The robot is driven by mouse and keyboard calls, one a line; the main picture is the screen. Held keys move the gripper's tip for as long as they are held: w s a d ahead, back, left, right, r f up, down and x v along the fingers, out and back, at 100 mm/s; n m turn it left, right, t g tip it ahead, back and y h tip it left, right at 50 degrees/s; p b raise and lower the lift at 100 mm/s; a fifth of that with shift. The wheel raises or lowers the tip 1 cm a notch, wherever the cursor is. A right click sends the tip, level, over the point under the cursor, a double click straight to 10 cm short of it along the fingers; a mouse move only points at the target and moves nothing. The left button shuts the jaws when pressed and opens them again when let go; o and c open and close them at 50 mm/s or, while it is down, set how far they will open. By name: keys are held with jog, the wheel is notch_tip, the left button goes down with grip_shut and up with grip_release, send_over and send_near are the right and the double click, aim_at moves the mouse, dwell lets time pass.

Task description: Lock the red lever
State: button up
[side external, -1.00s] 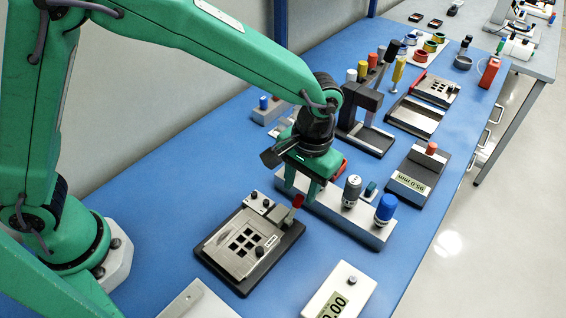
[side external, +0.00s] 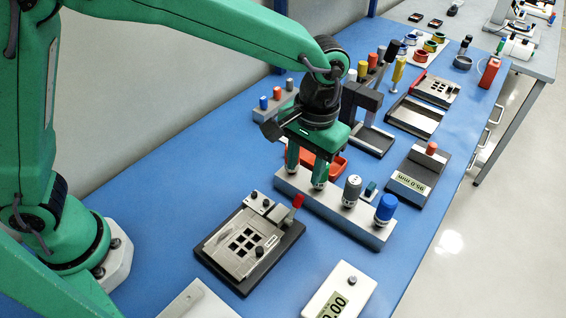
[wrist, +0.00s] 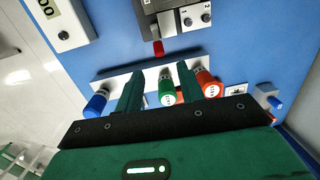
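The red lever (side external: 297,201) stands up at the back right corner of the work holder (side external: 250,243), a dark base with a grey plate and square windows. The lever also shows in the wrist view (wrist: 158,48), at the holder's near edge. My gripper (side external: 306,183) is behind and to the right of the lever, apart from it, over the silver tool rack (side external: 345,220). In the wrist view its two fingers (wrist: 160,94) are spread. A green-capped tool (wrist: 166,91) shows between them; I cannot tell whether a finger touches it. Nothing is visibly held.
The rack also holds a grey-capped tool (side external: 351,190) and a blue-capped tool (side external: 385,209). A white display box (side external: 340,291) stands at the front right. Blue table is bare between the holder and the rack.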

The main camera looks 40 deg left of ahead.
aim_at(299, 197)
jog(key=shift+s+a+f+t+h, duration=0.2)
jog(key=shift+s+f+t+h, duration=0.1)
jog(key=shift+s+f+t, duration=0.15)
jog(key=shift+f, duration=3.85)
grip_shut()
